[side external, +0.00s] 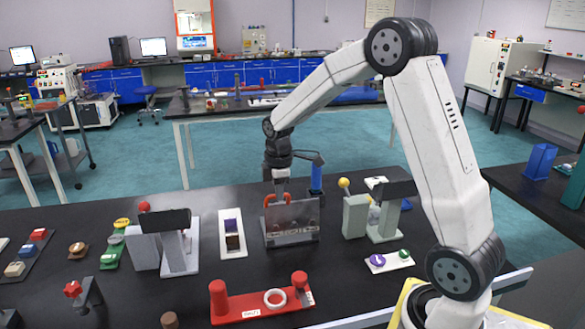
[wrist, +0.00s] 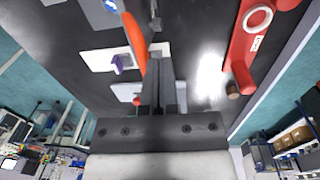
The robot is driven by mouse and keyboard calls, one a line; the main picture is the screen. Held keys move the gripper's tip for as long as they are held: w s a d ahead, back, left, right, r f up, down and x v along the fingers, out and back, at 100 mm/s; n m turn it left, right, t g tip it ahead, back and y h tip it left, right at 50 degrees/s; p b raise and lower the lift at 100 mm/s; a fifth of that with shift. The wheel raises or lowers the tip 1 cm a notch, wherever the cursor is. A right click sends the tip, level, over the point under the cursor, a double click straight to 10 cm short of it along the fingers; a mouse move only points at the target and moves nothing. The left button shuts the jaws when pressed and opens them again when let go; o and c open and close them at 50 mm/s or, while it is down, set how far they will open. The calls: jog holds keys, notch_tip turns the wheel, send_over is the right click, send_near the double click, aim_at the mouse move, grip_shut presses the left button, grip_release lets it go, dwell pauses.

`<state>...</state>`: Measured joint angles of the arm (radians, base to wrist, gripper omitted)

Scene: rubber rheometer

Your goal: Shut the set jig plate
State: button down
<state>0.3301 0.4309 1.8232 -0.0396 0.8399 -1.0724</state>
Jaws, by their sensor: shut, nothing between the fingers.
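The jig (side external: 292,238) stands mid-table in the side view, with a grey, partly see-through plate (side external: 298,215) standing roughly upright on it. I take this to be the set jig plate. A red curved handle (side external: 268,199) shows at its upper left edge. My gripper (side external: 281,190) points down at the plate's top left, close to the handle; I cannot tell whether they touch. In the wrist view my gripper (wrist: 160,58) has its fingers together with nothing between them. A long orange-red bar (wrist: 135,42), perhaps the handle, lies beside the fingertips.
A white tray (side external: 224,250) with dark blocks lies left of the jig. Grey devices (side external: 145,250) stand further left and others (side external: 356,215) to the right. A red base with a white ring (side external: 245,308) lies in front. Black table is bare between them.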

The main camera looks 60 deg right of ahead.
aim_at(277, 204)
jog(key=shift+w+d+g+y, duration=0.7)
jog(key=shift+w+d+g, duration=0.1)
jog(key=shift+w+d, duration=0.5)
jog(key=shift+w+d+f, duration=2.75)
jog(key=shift+f, duration=0.2)
jog(key=shift+w+d+f, duration=2.7)
jog(key=shift+d+f, duration=0.05)
jog(key=shift+f, duration=0.2)
jog(key=shift+w+d+f, duration=0.1)
jog(key=shift+w+f, duration=0.05)
jog(key=shift+f, duration=0.5)
jog(key=shift+r, duration=0.2)
